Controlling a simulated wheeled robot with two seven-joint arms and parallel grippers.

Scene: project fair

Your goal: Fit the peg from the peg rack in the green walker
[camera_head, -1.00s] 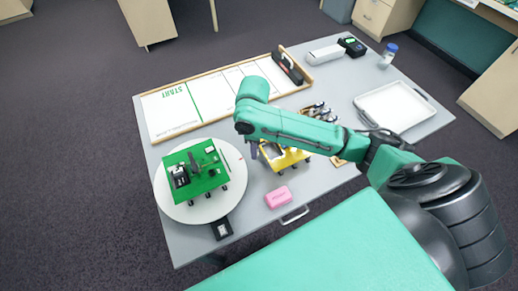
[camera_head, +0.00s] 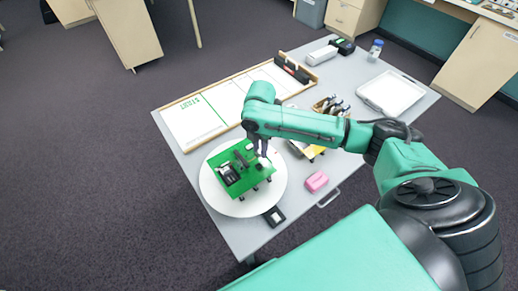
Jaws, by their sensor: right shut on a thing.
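The green walker (camera_head: 238,181) is a flat green board with dark parts on top and short dark feet. It stands on a round white turntable (camera_head: 222,206) at the near left of the table. My right gripper (camera_head: 263,155) points down at the right far edge of the green walker. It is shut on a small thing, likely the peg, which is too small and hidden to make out. I cannot tell whether it touches the walker. My left gripper is not in view.
A yellow piece (camera_head: 312,152) is partly hidden under my right arm. A pink block (camera_head: 317,181) and a small black device (camera_head: 274,217) lie near the front edge. A white tray (camera_head: 398,91) is at the right. A framed START board (camera_head: 207,117) lies at the back left.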

